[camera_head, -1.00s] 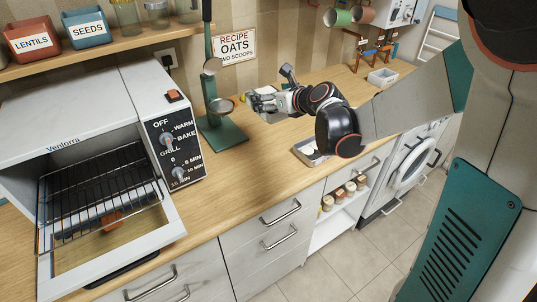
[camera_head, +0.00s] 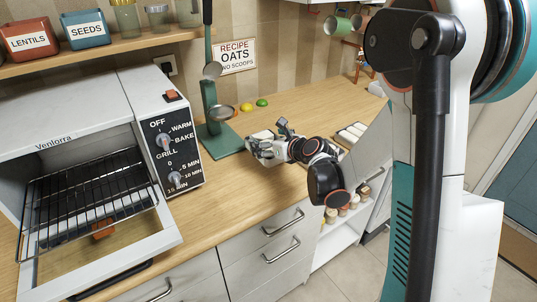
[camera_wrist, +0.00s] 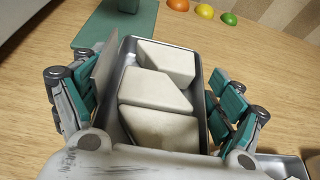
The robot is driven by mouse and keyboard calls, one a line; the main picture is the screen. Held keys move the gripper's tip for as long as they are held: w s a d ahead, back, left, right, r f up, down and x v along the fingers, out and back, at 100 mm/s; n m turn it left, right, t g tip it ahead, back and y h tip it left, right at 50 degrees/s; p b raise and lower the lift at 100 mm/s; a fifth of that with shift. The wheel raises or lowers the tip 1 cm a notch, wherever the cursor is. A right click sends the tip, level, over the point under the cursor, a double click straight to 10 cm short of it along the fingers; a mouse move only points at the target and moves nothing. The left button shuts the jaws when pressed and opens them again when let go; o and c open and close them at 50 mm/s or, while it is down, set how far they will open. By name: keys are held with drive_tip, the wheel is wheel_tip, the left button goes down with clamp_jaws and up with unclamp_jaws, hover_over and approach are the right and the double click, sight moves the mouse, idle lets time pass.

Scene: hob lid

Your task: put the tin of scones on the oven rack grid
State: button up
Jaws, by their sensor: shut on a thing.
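The tin of scones, a grey metal tin (camera_wrist: 208,78) with several pale wedge-shaped scones (camera_wrist: 156,92), is between the fingers of my gripper (camera_wrist: 165,100) in the wrist view. My gripper is shut on its sides. In the head view my gripper (camera_head: 268,146) is over the counter, right of the oven, and largely hides the tin. The oven rack grid (camera_head: 88,190), of dark wire, is at the left in the open oven (camera_head: 75,120). It juts out above the lowered door (camera_head: 160,232) and looks empty.
A green stand (camera_head: 222,143) with hanging ladles is between the oven and my gripper, farther back. Yellow and green fruits (camera_head: 254,104) lie behind. Another tray of pale pieces (camera_head: 352,132) is to the right. The counter (camera_head: 215,185) in front of the stand is clear.

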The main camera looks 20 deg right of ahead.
drive_tip(key=shift+f+b, duration=0.7)
drive_tip(key=shift+f, duration=1.3)
drive_tip(key=shift+f, duration=0.15)
drive_tip(key=o, duration=1.1)
drive_tip(key=shift+c, duration=0.2)
